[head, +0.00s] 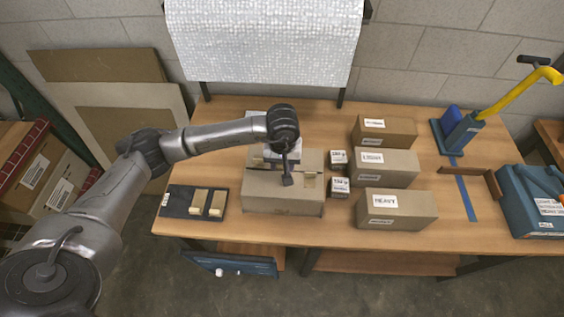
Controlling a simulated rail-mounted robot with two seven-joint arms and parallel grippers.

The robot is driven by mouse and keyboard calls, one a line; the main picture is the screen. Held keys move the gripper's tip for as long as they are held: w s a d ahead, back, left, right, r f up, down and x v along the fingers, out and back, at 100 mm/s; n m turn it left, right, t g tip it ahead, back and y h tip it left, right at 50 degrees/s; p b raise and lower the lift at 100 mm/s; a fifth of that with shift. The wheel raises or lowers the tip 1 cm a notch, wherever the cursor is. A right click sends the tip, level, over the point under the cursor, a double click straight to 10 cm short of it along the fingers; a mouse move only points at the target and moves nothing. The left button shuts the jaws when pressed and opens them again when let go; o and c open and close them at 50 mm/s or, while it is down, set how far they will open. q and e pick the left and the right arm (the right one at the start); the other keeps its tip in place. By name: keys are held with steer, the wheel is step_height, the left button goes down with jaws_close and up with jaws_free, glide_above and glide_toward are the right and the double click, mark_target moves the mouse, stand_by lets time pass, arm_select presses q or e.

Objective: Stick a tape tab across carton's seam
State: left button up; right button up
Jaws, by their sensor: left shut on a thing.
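The closed brown carton (284,205) stands on the wooden table, left of centre. My left gripper (287,181) points down at the carton's top, near its middle. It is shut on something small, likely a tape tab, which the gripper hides. I cannot tell if that piece touches the carton. A tan tape piece (309,181) shows on the right part of the carton's top. Two tan tape tabs (198,202) lie on a dark pad (176,201) left of the carton. Part of the seam is hidden under my gripper. My right gripper is not in view.
Two small labelled boxes (340,187) stand close to the carton's right side. Several larger cartons, one marked HEAVY (397,209), stand further right. A blue tool with a yellow handle (520,90) and a blue bin (527,207) are at far right.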

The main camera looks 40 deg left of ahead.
arm_select(q)
steer(key=shift+d+f+b, duration=0.1)
steer(key=shift+f+b, duration=1.05)
steer(key=shift+f, duration=1.7)
steer(key=shift+f+b, duration=0.7)
steer(key=shift+f, duration=0.2)
steer(key=shift+f+b, duration=0.3)
steer(key=shift+b, duration=0.2)
steer(key=shift+f, duration=0.2)
